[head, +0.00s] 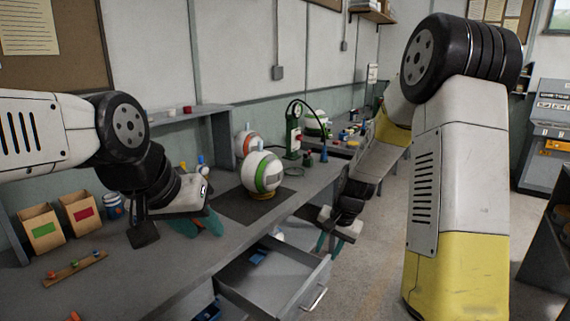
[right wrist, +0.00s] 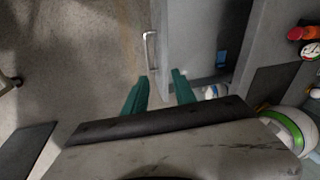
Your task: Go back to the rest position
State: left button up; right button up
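My left gripper (head: 199,226) is over the workbench, in front of the dark mat, its teal fingers pointing down and apart. It looks empty. My right gripper (head: 329,242) is off the bench's front edge, beside the open drawer (head: 285,280). In the right wrist view its two teal fingers (right wrist: 159,90) are spread with nothing between them, and the drawer's handle (right wrist: 150,50) lies beyond.
The drawer sticks out into the floor space and holds small blue items. Two cardboard bins (head: 41,228) and a wooden strip (head: 75,268) are at left. The floor at right (head: 375,270) is open.

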jog(key=s+r+n+t, duration=0.1)
jog(key=s+r, duration=0.3)
jog(key=r, duration=0.3)
jog(key=s+r+n+t, duration=0.15)
jog(key=s+r, duration=0.25)
jog(key=r, duration=0.4)
jog(key=s+r+n, duration=0.1)
jog(key=s+r, duration=0.3)
jog(key=s, duration=0.2)
jog(key=s+d+r+n+t, duration=0.1)
jog(key=s+r+n, duration=0.1)
jog(key=s+r, duration=0.2)
jog(key=s, duration=0.3)
jog(key=shift+s+d, duration=0.2)
jog(key=shift+s, duration=0.1)
